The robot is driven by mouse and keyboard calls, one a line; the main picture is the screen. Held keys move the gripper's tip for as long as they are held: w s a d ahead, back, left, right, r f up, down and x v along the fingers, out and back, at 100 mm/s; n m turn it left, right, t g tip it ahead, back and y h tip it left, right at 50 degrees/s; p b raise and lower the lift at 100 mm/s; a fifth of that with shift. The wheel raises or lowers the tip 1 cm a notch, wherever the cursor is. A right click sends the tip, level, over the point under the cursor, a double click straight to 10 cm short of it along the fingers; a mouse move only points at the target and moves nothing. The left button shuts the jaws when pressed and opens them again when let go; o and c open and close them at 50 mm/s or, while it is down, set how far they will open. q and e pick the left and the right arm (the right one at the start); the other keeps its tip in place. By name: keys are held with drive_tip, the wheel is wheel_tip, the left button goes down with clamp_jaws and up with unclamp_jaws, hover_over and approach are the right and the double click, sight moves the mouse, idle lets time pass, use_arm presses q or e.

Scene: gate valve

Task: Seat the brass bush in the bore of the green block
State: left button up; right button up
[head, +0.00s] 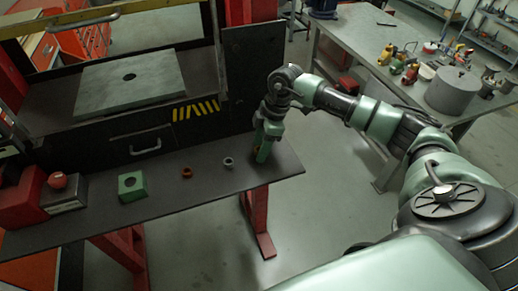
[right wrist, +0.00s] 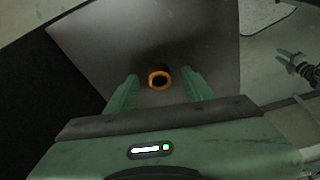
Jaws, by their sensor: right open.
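The green block (head: 132,185) sits on the dark bench shelf at the left in the head view, with a dark round bore in its top. The brass bush (right wrist: 159,78) stands on the bench near its right end, its open hole facing up in the right wrist view. In the head view it is mostly hidden behind my right gripper (head: 262,155). My right gripper (right wrist: 160,85) is open and points down, with the bush between its fingers in the picture and gaps on both sides. A small green gripper (right wrist: 288,60), apparently my left, shows at the right wrist view's right edge.
A copper-coloured ring (head: 187,173) and a grey ring (head: 228,162) lie on the bench (head: 210,192) between block and bush. A box with a red button (head: 60,190) stands left of the block. The bench's right end is close beside my right gripper.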

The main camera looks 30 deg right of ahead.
drive_tip(key=c, duration=1.1)
use_arm(q)
drive_tip(key=shift+s+a+f, duration=0.1)
drive_tip(key=shift+s, duration=1)
use_arm(e)
clamp_jaws()
drive_tip(key=shift+r, duration=0.1)
